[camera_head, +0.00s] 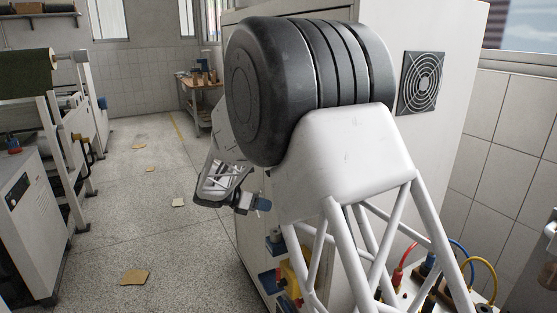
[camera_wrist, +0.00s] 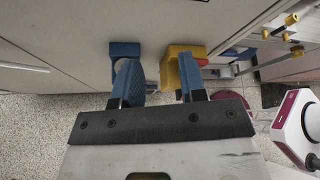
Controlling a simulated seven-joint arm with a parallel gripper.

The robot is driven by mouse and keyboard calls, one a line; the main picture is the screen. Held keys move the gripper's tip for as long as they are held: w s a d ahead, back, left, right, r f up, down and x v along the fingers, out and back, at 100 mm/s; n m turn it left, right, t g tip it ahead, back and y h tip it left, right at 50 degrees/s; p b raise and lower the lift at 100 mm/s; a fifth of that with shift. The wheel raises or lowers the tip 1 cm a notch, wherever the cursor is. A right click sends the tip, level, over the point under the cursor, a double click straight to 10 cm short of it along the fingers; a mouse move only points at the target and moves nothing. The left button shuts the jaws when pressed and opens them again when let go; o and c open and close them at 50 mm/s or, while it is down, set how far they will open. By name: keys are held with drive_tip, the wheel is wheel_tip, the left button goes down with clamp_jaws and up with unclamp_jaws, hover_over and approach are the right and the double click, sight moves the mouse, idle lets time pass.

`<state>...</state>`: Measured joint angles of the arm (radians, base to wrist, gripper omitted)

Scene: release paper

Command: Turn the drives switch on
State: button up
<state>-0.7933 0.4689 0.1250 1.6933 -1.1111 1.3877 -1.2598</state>
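My gripper (camera_wrist: 160,80) is open, with a bare strip of cabinet face between its two blue fingers. In the head view my gripper (camera_head: 263,204) shows as a small blue end beside the pale cabinet (camera_wrist: 75,30). A blue fitting (camera_wrist: 123,48) with a pale rounded part is on the cabinet, partly behind the left finger. A yellow box (camera_wrist: 172,55) with a red part is partly behind the right finger. No label is readable, so I cannot tell which fitting is the drives switch or its position. Contact with either fitting cannot be told.
In the head view, blue and yellow fittings (camera_head: 287,278) sit low on the cabinet, partly hidden by my arm. Red, blue and yellow hoses (camera_head: 482,265) are at lower right. A white machine (camera_head: 28,215) stands left. The aisle floor (camera_head: 150,230) between is mostly free.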

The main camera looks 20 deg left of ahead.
drive_tip(key=w+a+r+n+t+h, duration=0.1)
drive_tip(key=w+r+n+t, duration=0.1)
drive_tip(key=r, duration=0.4)
drive_tip(key=w+a+r+n+t+h, duration=0.1)
drive_tip(key=w+a+r+n+t, duration=0.1)
drive_tip(key=r, duration=0.4)
drive_tip(key=shift+r+n+t+h, duration=0.35)
drive_tip(key=shift+n+t, duration=0.35)
drive_tip(key=shift+n, duration=0.4)
drive_tip(key=shift+w+d, duration=0.1)
drive_tip(key=shift+w, duration=0.05)
drive_tip(key=x, duration=0.7)
drive_tip(key=shift+w+d, duration=0.15)
drive_tip(key=shift+w, duration=0.1)
drive_tip(key=shift+f, duration=0.1)
drive_tip(key=c, duration=0.7)
